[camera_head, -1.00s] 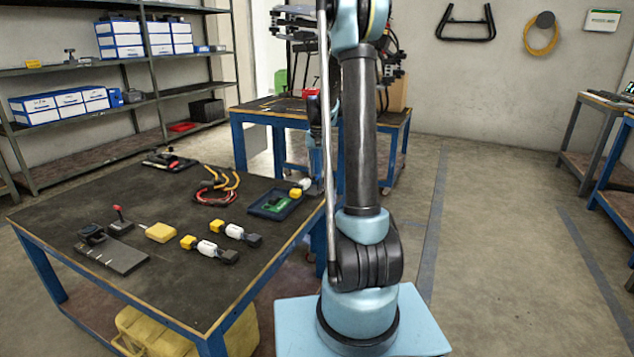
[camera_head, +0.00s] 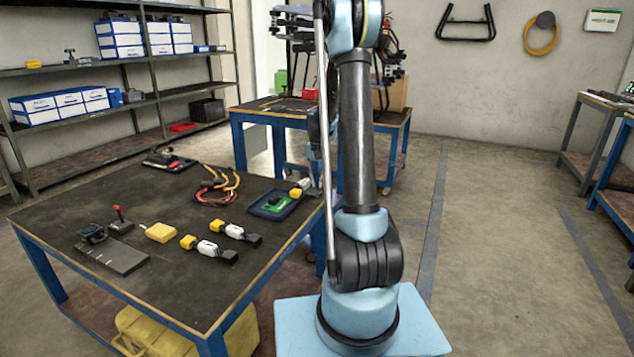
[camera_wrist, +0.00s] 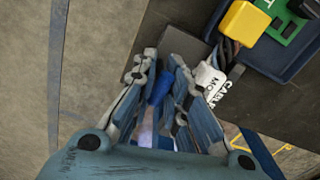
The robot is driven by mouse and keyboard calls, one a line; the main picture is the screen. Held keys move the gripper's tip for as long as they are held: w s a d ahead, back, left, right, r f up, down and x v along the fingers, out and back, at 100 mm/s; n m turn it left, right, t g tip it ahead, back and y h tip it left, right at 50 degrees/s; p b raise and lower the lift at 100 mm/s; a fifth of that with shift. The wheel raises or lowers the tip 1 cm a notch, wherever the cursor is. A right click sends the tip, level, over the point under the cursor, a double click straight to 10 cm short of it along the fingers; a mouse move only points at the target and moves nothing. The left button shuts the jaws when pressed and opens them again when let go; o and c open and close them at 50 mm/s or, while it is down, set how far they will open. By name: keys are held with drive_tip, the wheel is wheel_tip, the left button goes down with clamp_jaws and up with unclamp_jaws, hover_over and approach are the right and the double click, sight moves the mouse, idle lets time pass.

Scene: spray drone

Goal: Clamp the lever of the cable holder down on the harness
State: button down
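My gripper (camera_wrist: 163,78) is over the right edge of the work table, in the wrist view. Its two fingers point up the picture, with a narrow gap between them. A blue-tipped rod (camera_wrist: 160,88), perhaps the holder's lever, stands in this gap; I cannot tell whether the fingers grip it. A grey plate (camera_wrist: 187,46), perhaps part of the cable holder, lies just beyond. A white connector (camera_wrist: 210,80) with "CABLE" lettering and dark wires, likely the harness, is right of the fingers and runs to a yellow connector (camera_wrist: 246,23). My arm hides this spot in the head view.
A dark blue tray (camera_head: 283,210) with a green board (camera_head: 275,204) lies beside it. The table (camera_head: 150,285) also holds red and yellow cables (camera_head: 216,194), a red-knobbed lever (camera_head: 118,214), a yellow box (camera_head: 160,233) and connector pieces (camera_head: 208,248). Open floor is on the right.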

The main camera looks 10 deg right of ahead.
drive_tip(key=shift+w+a+g+h, duration=0.3)
drive_tip(key=shift+a+g+h, duration=0.25)
drive_tip(key=shift+h, duration=0.35)
drive_tip(key=shift+w+a+f+g+h, duration=0.1)
drive_tip(key=shift+w+a+g+h, duration=0.05)
drive_tip(key=shift+g+h, duration=0.35)
drive_tip(key=shift+w+a+f+g+h, duration=0.15)
drive_tip(key=shift+g+h, duration=0.1)
drive_tip(key=shift+h, duration=0.35)
drive_tip(key=c, duration=1.7)
unclamp_jaws()
drive_tip(key=shift+r, duration=0.15)
drive_tip(key=shift+v, duration=3.85)
